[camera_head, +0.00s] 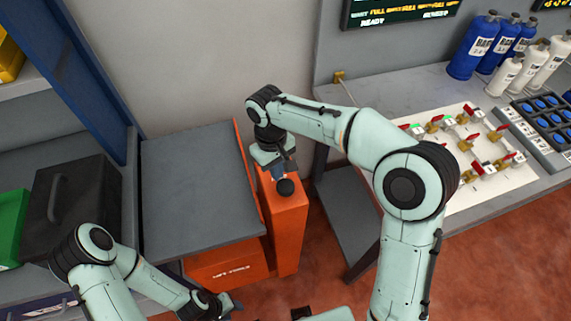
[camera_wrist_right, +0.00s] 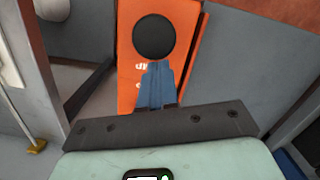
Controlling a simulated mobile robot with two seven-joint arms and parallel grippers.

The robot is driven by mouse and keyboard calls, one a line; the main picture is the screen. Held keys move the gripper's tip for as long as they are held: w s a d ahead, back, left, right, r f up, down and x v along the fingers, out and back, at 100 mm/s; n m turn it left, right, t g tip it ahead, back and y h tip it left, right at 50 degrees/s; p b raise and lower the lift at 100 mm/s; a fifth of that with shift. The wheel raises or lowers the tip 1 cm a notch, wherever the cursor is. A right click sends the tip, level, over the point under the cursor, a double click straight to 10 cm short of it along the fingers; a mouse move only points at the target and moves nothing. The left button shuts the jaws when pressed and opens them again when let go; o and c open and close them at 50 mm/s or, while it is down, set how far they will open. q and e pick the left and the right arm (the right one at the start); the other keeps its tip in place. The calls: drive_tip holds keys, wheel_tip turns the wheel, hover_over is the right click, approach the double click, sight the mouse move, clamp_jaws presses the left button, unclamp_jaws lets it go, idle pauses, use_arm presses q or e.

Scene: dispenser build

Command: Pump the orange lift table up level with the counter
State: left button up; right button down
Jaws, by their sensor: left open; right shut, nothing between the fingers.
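The orange lift table (camera_head: 228,262) has a grey flat top (camera_head: 195,190) and stands left of the counter (camera_head: 390,90). I cannot tell the exact height difference between them. An orange post (camera_head: 290,225) rises at the table's right side, with a round black knob (camera_head: 286,187) by its top. The knob also shows in the right wrist view (camera_wrist_right: 154,36). My right gripper (camera_head: 286,168) is shut and empty at the knob. Its blue fingertips (camera_wrist_right: 156,66) overlap the knob's lower edge in the wrist view; contact is unclear. My left gripper (camera_head: 228,302) is open, low in front of the table.
A black case (camera_head: 72,210) and a green bin (camera_head: 12,228) sit on the shelf at left, beside a blue upright (camera_head: 100,80). The counter holds a white valve panel (camera_head: 475,185), blue bottles (camera_head: 470,50) and white bottles (camera_head: 508,75). Red floor (camera_head: 310,285) is open in front.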

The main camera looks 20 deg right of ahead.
sight(282, 181)
drive_tip(key=shift+w+f, duration=0.15)
drive_tip(key=shift+w, duration=0.25)
drive_tip(key=shift+s+r, duration=0.2)
drive_tip(key=shift+s, duration=0.15)
drive_tip(key=shift+r, duration=0.35)
use_arm(q)
drive_tip(key=w+r+p, duration=0.2)
drive_tip(key=w+r, duration=0.2)
drive_tip(key=shift+p, duration=0.35)
use_arm(e)
wheel_tip(282, 181, up, 12)
drive_tip(key=w, duration=0.1)
drive_tip(key=shift+w+a+r, duration=0.15)
drive_tip(key=shift+w+a, duration=0.15)
drive_tip(key=shift+w, duration=0.1)
drive_tip(key=shift+s, duration=0.1)
use_arm(q)
drive_tip(key=shift+w+r+t, duration=0.3)
drive_tip(key=shift+w, duration=0.2)
use_arm(e)
drive_tip(key=s, duration=0.1)
drive_tip(key=s+d, duration=0.1)
drive_tip(key=s+r, duration=0.1)
drive_tip(key=shift+s+d, duration=0.2)
drive_tip(key=shift+s, duration=0.05)
